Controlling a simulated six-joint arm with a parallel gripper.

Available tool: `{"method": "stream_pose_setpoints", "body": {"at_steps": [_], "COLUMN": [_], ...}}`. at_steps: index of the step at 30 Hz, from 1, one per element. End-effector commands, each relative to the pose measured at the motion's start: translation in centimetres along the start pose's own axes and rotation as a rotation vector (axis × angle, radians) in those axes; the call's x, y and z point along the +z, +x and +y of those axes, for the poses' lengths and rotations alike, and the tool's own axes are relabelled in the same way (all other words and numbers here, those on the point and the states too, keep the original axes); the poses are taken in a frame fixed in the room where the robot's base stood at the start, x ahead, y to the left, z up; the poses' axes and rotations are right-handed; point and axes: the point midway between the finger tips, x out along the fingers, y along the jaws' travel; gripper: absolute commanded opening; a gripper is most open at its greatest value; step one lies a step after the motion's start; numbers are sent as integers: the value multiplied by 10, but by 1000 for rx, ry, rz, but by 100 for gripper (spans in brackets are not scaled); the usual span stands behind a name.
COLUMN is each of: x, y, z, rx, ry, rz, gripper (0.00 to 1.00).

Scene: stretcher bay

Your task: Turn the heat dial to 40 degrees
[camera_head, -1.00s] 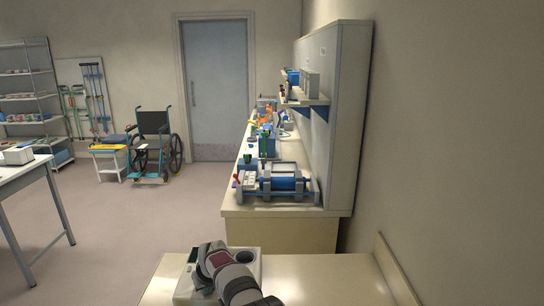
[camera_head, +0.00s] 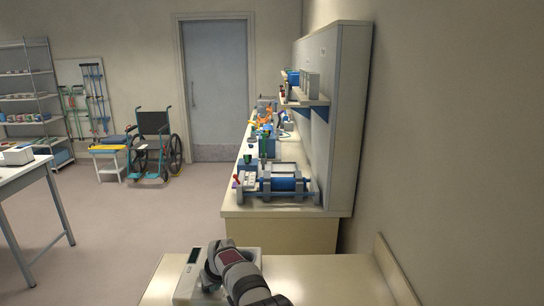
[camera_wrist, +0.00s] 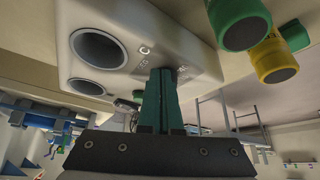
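The pale warmer box (camera_head: 187,283) stands on the near counter, with a small dark display (camera_head: 193,256) on its top left. My arm covers its right part in the head view. In the wrist view, which is tilted, the box (camera_wrist: 195,45) shows two round wells and small printed marks. My gripper (camera_wrist: 161,72) has its two dark green fingers side by side with no clear gap, their tips close to the box face by the marks. I cannot tell if they touch it. I cannot make out the heat dial; the fingers may hide it.
A green cylinder (camera_wrist: 240,25) and a yellow cylinder (camera_wrist: 275,62) are close to the box in the wrist view. The near counter (camera_head: 330,280) is bare to the right, up to the wall. A farther bench (camera_head: 270,213) holds blue and grey equipment.

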Motion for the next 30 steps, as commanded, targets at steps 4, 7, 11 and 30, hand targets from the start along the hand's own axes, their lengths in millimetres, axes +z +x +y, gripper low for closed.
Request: {"method": "stream_pose_setpoints", "body": {"at_steps": [4,7,11,30], "x": [-1,-1,-1,-22], "y": [0,0,0,-54], "z": [2,2,2,3], "rx": [1,1,1,0], "ry": [0,0,-1,0], "rz": [2,2,3,3], "gripper": [0,0,0,0]}}
